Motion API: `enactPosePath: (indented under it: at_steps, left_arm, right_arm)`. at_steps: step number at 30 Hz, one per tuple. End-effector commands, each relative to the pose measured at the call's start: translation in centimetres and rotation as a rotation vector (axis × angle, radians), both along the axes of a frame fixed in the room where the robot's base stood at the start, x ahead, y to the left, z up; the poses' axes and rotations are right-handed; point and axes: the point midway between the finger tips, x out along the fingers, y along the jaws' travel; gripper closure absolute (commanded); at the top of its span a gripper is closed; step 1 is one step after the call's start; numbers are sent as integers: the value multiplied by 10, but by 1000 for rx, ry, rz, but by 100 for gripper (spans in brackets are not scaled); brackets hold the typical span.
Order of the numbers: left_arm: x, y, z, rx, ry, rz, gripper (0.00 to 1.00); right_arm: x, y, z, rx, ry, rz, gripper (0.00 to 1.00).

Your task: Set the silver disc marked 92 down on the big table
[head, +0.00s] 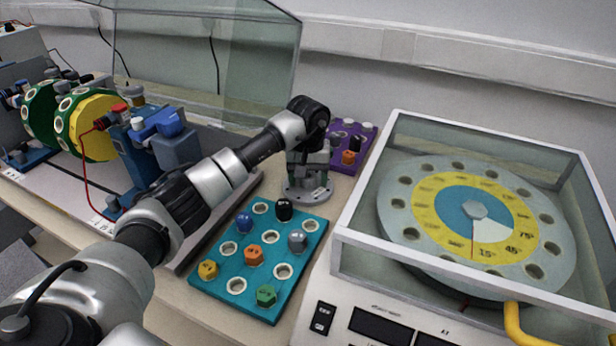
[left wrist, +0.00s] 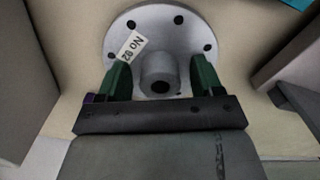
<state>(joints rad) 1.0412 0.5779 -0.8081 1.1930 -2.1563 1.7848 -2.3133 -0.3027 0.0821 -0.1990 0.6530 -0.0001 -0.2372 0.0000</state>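The silver disc (head: 307,192) is a round flange with holes around its rim and a raised hub. It appears to lie flat on the big table (head: 326,208), between the teal board and the purple board. In the left wrist view the disc (left wrist: 190,38) carries a label reading "No 92". My left gripper (head: 308,165) is right above it, pointing down. In the left wrist view its green fingers (left wrist: 162,80) stand either side of the hub, with narrow gaps showing, so it looks open. My right gripper is not in view.
A teal board (head: 217,270) with coloured knobs lies in front of the disc, and a purple board (head: 340,158) behind it. A glass-walled machine with a dial plate (head: 400,190) stands at right. A blue apparatus (head: 150,150) stands at left. Free table around the disc is narrow.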

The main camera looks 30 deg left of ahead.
Motion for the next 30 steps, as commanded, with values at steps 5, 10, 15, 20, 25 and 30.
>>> enactPosePath:
  at_steps: [5, 10, 15, 20, 25, 30]
  left_arm:
    - [0, 0, 0, 0, 0, 0, 34]
    - [1, 0, 10, 0, -3, 0, 34]
    - [1, 1, 44, 3, -5, 1, 34]
    - [1, 0, 79, 1, -5, 0, 34]
    - [1, 0, 107, 1, -3, 1, 34]
    - [0, 0, 120, 0, -1, 1, 34]
  right_arm:
    - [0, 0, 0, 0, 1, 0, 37]
    - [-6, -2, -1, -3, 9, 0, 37]
    - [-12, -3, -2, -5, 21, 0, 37]
    - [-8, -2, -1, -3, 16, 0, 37]
    - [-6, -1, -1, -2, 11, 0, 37]
    - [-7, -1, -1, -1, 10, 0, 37]
